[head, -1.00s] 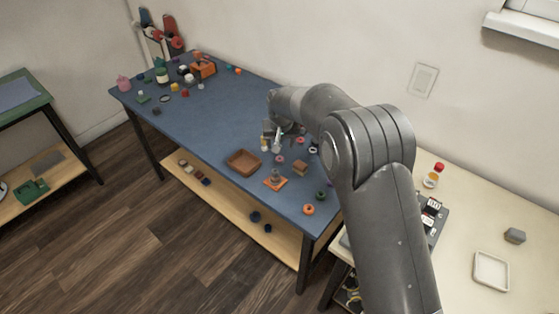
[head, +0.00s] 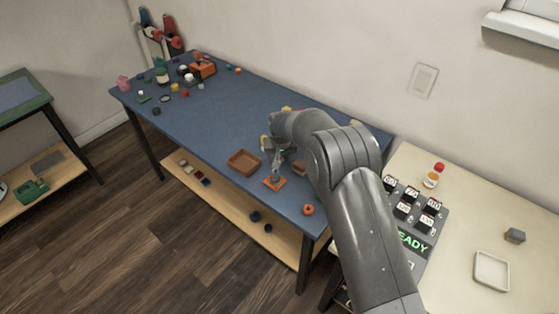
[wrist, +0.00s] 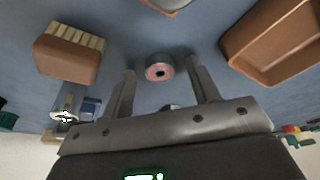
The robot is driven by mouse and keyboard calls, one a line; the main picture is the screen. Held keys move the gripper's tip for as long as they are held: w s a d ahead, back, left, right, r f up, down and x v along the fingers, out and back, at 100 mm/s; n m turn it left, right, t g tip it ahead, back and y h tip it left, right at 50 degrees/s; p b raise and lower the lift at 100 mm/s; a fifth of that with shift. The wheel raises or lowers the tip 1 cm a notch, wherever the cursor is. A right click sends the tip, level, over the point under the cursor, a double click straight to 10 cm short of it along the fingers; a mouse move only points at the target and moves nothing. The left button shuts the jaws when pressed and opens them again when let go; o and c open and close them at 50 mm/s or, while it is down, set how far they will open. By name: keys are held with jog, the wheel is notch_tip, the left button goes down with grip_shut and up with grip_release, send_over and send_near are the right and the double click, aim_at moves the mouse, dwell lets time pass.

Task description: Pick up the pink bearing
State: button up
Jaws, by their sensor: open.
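The pink bearing (wrist: 158,68) is a small round part with a pale metallic rim and a pink ring around a dark centre. It lies on the blue table top (wrist: 200,30). In the wrist view my gripper (wrist: 162,72) is open, with one finger to each side of the bearing and the bearing near the fingertips. I see no finger touching it. In the head view my gripper (head: 279,160) is low over the table, right of the brown tray, and I cannot make out the bearing there.
The brown tray (head: 231,165) is close by; it also shows in the wrist view (wrist: 236,42). A brush (wrist: 66,62) lies on the other side. An orange base with a post (head: 275,184) and an orange ring (head: 308,210) are near the front edge. The table's middle is mostly clear.

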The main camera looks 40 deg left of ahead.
jog(key=shift+c, duration=0.5)
jog(key=c, duration=1)
jog(key=shift+o, duration=0.2)
jog(key=shift+r, duration=0.15)
